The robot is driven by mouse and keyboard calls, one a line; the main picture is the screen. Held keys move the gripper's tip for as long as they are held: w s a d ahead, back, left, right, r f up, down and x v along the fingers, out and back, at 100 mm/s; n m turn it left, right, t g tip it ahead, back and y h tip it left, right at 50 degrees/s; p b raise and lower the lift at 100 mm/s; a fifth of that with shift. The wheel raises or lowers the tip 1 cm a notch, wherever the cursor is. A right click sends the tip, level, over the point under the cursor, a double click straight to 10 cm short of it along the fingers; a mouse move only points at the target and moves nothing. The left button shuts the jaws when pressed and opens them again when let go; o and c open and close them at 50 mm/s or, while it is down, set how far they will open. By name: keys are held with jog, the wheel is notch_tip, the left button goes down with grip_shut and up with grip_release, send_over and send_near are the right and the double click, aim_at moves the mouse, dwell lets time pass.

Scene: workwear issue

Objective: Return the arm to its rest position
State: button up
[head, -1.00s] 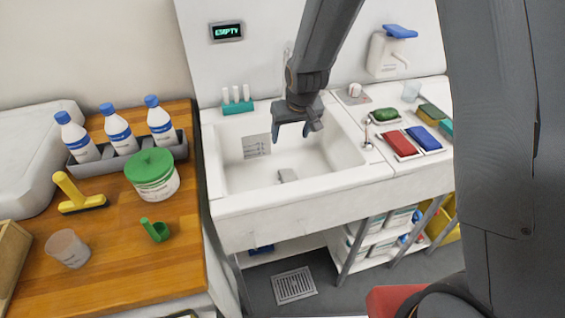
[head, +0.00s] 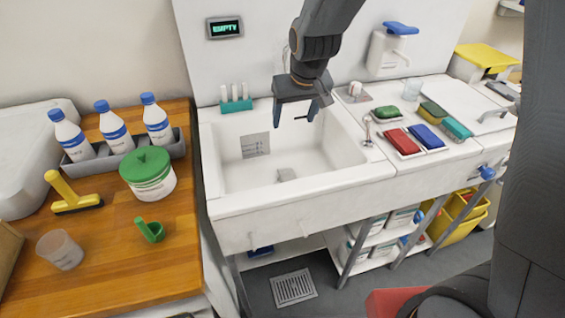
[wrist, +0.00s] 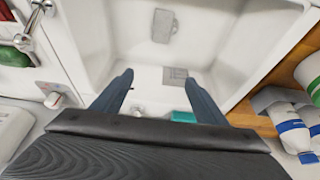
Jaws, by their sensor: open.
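My gripper (head: 298,112) hangs over the back part of the white sink (head: 300,181) in the head view. Its jaws are open and nothing is between them. In the wrist view my gripper (wrist: 160,97) shows two blue-grey fingers spread apart above the sink basin (wrist: 120,35). My arm rises from the gripper toward the top of the head view.
A wooden counter (head: 110,283) at left bears several blue-capped bottles, a green-lidded tub (head: 148,173), a yellow scraper (head: 72,193), a green scoop (head: 149,230) and a clear cup (head: 60,250). Right of the sink lie red (head: 401,141) and blue pads. A display (head: 225,28) reads EMPTY.

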jog(key=shift+d, duration=0.1)
dwell(0.3)
jog(key=shift+m+g+h, duration=0.4)
jog(key=shift+m+g, duration=0.3)
jog(key=shift+m, duration=0.2)
jog(key=s+d, duration=0.3)
jog(key=s+d+f+b, duration=0.1)
jog(key=s+d, duration=0.2)
jog(key=d, duration=0.1)
jog(key=s+d, duration=0.3)
jog(key=s, duration=0.1)
jog(key=shift+d+f, duration=0.25)
jog(key=shift+f, duration=0.15)
jog(key=s+d+f+m+g+b, duration=0.1)
jog(key=s+d, duration=0.4)
jog(key=s, duration=0.4)
jog(key=shift+f, duration=0.3)
